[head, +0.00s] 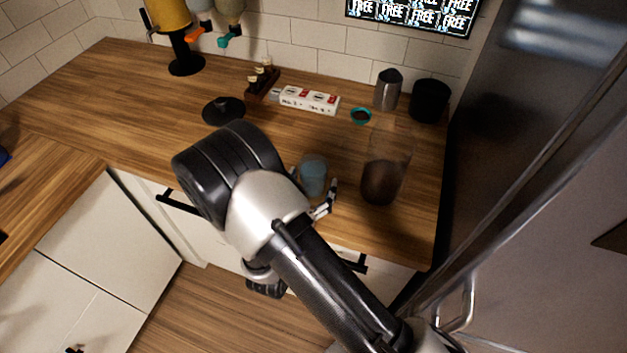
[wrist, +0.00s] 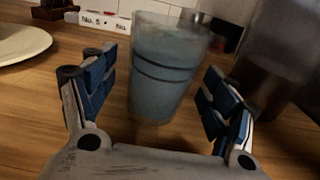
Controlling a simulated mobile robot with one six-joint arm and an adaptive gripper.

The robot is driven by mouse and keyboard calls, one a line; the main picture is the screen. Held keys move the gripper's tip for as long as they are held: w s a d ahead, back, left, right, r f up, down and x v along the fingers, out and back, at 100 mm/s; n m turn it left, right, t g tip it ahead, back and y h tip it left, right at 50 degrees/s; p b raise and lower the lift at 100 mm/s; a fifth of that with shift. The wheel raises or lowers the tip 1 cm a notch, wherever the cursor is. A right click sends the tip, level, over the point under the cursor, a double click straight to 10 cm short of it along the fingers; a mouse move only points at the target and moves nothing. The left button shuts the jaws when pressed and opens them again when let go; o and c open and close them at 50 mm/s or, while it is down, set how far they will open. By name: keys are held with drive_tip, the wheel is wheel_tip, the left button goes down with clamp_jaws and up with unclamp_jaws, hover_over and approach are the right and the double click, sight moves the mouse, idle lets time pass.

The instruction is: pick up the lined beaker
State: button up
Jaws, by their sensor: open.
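The lined beaker (wrist: 166,68) is a bluish, see-through cup with dark lines around it. It stands upright on the wooden counter. In the head view the beaker (head: 313,176) shows just past my arm, near the counter's front edge. My gripper (wrist: 160,98) is open, with one finger on each side of the beaker in the wrist view and visible gaps to it. In the head view my gripper (head: 316,196) is partly hidden behind my own arm, with one finger showing right of the beaker.
A tall clear container with dark contents (head: 382,180) stands close right of the beaker. A dark round plate (head: 223,110) lies left.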

drive_tip(key=shift+c, duration=0.6)
drive_tip(key=c, duration=1)
drive_tip(key=shift+c, duration=0.2)
drive_tip(key=shift+r, duration=0.15)
wheel_tip(320, 180, up, 20)
drive_tip(key=p, duration=0.6)
drive_tip(key=shift+f, duration=0.25)
